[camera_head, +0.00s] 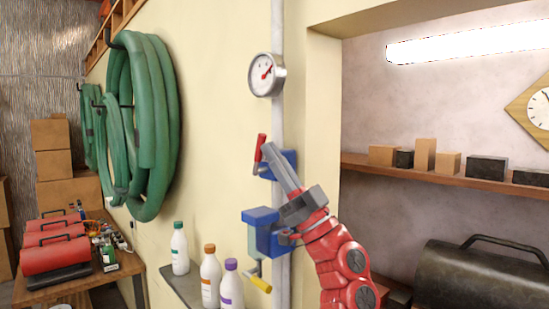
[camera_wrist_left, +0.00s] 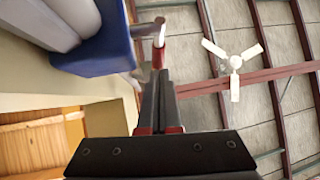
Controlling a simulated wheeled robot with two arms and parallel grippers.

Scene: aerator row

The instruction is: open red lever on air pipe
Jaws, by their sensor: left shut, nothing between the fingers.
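The red lever (camera_head: 260,149) stands nearly upright beside a blue valve body (camera_head: 288,160) on the grey vertical air pipe (camera_head: 278,120). My left gripper (camera_head: 268,148) reaches up from the lower right, its shut, empty fingers close to the lever's right side. The left wrist view shows the lever (camera_wrist_left: 159,50) just beyond the shut fingertips (camera_wrist_left: 160,76), with the blue valve body (camera_wrist_left: 98,50) to the left. I cannot tell whether fingers and lever touch. The gripper partly hides the valve. My right gripper is not in view.
A round gauge (camera_head: 266,75) sits higher on the pipe. Below are a blue clamp-like block (camera_head: 262,222) and a yellow handle (camera_head: 261,285). Bottles (camera_head: 210,275) stand on a low ledge. Green hoses (camera_head: 150,120) hang on the left wall. A shelf (camera_head: 440,175) is at right.

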